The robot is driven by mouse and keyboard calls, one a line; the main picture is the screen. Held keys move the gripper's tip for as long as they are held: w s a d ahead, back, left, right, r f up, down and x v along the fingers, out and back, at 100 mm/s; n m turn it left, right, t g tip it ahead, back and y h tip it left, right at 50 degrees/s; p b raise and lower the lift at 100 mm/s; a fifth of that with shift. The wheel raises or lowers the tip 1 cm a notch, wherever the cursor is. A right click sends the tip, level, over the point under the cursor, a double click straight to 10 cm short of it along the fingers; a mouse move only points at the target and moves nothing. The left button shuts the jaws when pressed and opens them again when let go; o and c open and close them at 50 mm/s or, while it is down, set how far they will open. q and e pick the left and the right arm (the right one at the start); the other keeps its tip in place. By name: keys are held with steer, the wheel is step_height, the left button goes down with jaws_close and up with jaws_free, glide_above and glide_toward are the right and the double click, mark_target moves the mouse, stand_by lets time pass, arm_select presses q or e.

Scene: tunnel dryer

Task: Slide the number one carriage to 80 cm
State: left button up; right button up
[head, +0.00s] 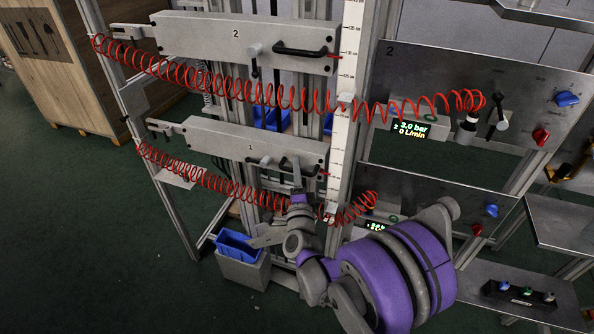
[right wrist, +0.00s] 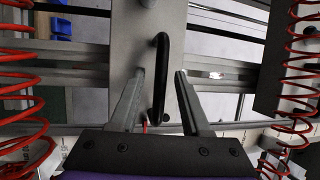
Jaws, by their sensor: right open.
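In the right wrist view the carriage plate (right wrist: 130,30) bears the handle (right wrist: 160,70), which shows between the two fingers of my open right gripper (right wrist: 160,76). Gaps show on both sides of the handle. The vertical scale strip (head: 336,150) stands just right of the carriage; its numbers are too small to read. My left gripper is not in view.
The number two carriage (head: 240,38) is above. Red coiled hoses (head: 225,185) hang across both levels, close to my right wrist. Valve panels (head: 450,100) stand at the right. A blue bin (head: 238,246) sits below, and a wooden crate (head: 55,70) is at the left.

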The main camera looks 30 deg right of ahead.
jaws_close()
stand_by(1.4)
